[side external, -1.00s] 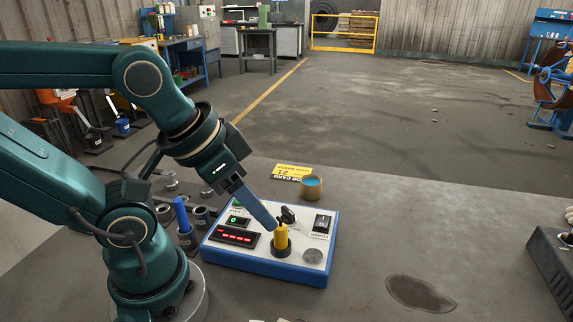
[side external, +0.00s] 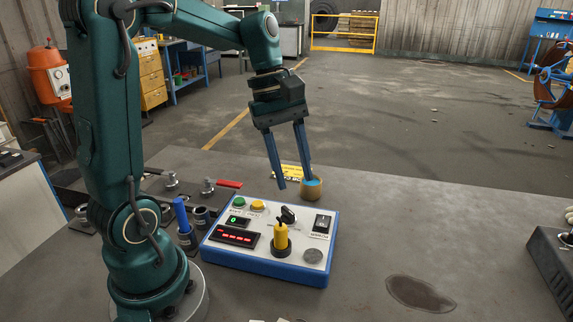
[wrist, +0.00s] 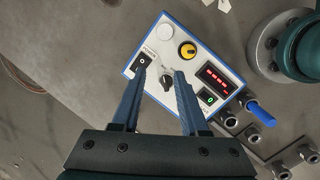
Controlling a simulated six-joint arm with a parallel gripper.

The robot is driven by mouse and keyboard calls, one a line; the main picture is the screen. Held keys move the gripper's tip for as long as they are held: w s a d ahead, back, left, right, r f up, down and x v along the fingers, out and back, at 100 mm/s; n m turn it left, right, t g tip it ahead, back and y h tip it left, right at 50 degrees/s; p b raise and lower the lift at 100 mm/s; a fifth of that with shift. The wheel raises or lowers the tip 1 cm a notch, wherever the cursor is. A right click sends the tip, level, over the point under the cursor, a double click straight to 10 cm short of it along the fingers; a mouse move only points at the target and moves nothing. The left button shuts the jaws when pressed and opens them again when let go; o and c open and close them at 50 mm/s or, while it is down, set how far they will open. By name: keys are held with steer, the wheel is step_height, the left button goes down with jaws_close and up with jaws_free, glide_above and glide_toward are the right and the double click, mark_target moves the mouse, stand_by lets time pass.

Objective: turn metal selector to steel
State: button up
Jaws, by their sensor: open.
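The metal selector (side external: 288,216) is a small black knob on a white control panel (side external: 263,266) with a blue rim. Its labels are too small to read. My gripper (side external: 295,184) is open and empty, fingers pointing down, above the far side of the panel. In the wrist view the selector (wrist: 166,84) appears between the fingertips of my gripper (wrist: 159,74), near the right finger. I see no contact; the fingers look higher than the knob.
A tin with blue contents (side external: 312,190) stands behind the panel. A blue-handled tool (side external: 181,215) stands at left. The table's right side is mostly clear.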

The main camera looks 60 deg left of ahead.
mark_target(287, 209)
steer(key=a+f+n, duration=0.1)
steer(key=a, duration=0.1)
steer(key=a+f+n+h, duration=0.1)
steer(key=f, duration=0.1)
steer(key=w+a+f+n+g, duration=0.1)
steer(key=a+f, duration=0.1)
steer(key=shift+a+n, duration=0.3)
steer(key=shift+a, duration=0.05)
steer(key=shift+a+f+h, duration=0.15)
steer(key=shift+f+h, duration=0.05)
steer(key=shift+h, duration=0.1)
steer(key=shift+x, duration=2.45)
steer(key=shift+s, duration=0.1)
jaws_close()
